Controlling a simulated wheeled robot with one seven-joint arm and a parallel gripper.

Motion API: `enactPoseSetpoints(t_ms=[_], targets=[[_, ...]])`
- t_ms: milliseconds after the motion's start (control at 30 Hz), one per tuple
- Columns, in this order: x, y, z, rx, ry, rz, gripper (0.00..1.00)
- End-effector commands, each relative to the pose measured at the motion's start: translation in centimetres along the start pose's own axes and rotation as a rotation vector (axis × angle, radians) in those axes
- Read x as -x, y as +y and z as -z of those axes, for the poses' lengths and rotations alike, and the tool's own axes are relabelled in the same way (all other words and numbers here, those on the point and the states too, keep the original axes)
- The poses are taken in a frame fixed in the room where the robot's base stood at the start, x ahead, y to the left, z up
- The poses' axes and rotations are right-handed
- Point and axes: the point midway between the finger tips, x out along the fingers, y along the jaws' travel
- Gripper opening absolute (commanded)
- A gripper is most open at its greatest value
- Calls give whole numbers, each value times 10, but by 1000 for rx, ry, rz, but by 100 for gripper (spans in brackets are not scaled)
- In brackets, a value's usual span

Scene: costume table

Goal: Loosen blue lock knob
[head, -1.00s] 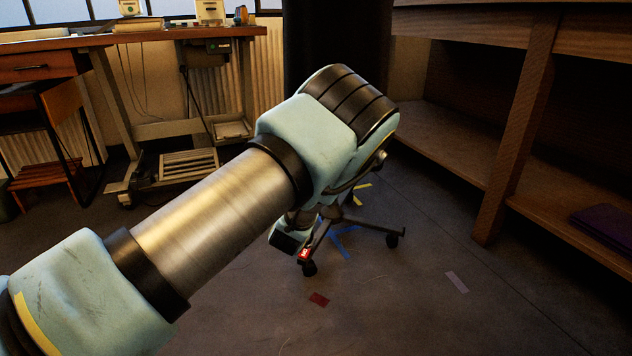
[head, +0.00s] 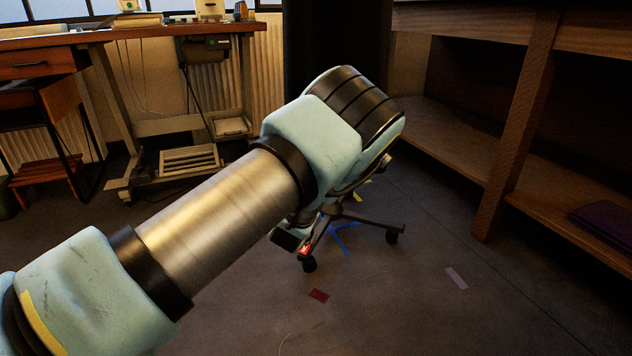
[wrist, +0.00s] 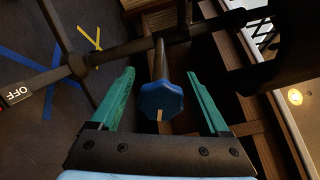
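The blue lock knob (wrist: 161,100) is in the middle of the wrist view. It is faceted, has a pale mark on its lower face, and sits on the end of a dark rod. My gripper (wrist: 162,78) is open, with one green finger to the left of the knob and one to the right. A gap shows between each finger and the knob, so neither appears to touch it. In the head view my arm hides the knob and the gripper fingers.
In the wrist view a dark bar (wrist: 130,47) crosses behind the knob. In the head view a wheeled stand base (head: 365,222) shows behind my arm. A wooden shelf unit (head: 520,130) stands right, a workbench (head: 130,34) left.

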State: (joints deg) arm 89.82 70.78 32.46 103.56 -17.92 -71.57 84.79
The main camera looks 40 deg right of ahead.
Motion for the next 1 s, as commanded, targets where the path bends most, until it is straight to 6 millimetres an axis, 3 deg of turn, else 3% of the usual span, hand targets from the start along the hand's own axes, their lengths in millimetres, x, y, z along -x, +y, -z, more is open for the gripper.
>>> enactPoseSetpoints(t_ms=[267, 733, 1000], targets=[[5, -1, 0, 0, 0, 0, 79], [87, -2, -1, -1, 1, -3, 79], [108, 0, 0, 0, 0, 0, 79]])
